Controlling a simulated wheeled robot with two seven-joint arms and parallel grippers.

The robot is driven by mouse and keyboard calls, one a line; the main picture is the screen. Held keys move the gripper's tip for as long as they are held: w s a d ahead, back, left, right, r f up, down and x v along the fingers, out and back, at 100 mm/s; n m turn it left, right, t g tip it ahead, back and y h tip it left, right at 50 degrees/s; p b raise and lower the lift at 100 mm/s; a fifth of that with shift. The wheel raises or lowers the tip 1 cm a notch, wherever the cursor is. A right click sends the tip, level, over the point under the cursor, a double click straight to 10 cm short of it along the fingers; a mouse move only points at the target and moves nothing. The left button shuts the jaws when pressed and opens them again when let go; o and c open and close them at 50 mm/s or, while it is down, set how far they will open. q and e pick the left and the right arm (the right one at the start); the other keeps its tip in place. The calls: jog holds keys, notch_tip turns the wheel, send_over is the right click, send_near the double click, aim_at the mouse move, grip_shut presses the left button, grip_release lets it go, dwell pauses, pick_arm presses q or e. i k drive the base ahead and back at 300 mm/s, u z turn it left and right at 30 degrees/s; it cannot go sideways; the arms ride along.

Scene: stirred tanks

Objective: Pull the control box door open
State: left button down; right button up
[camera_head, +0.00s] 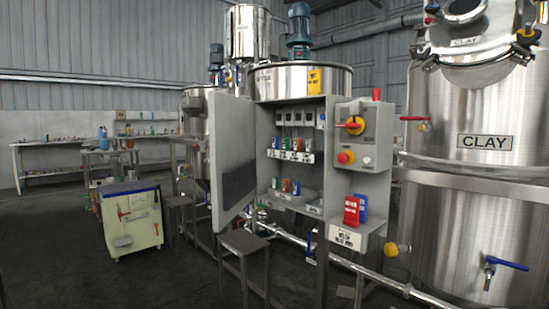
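The grey control box (312,205) stands in the middle of the head view, in front of a steel tank. Its door (232,150) is hinged on the left side and stands wide open, swung out to the left. Inside are rows of switches and several small coloured items on shelves. A side panel on the right carries a red and yellow rotary switch (352,125) and buttons. Neither of my grippers shows in this view.
A large steel tank labelled CLAY (440,230) stands at the right. A grey stool (243,242) stands below the door, and a beige tool cart (131,219) stands to the left. Pipes run low beneath the box.

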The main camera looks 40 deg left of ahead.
aim_at(234, 183)
jog(key=z, duration=0.1)
jog(key=i, duration=0.9)
jog(key=u, duration=1.15)
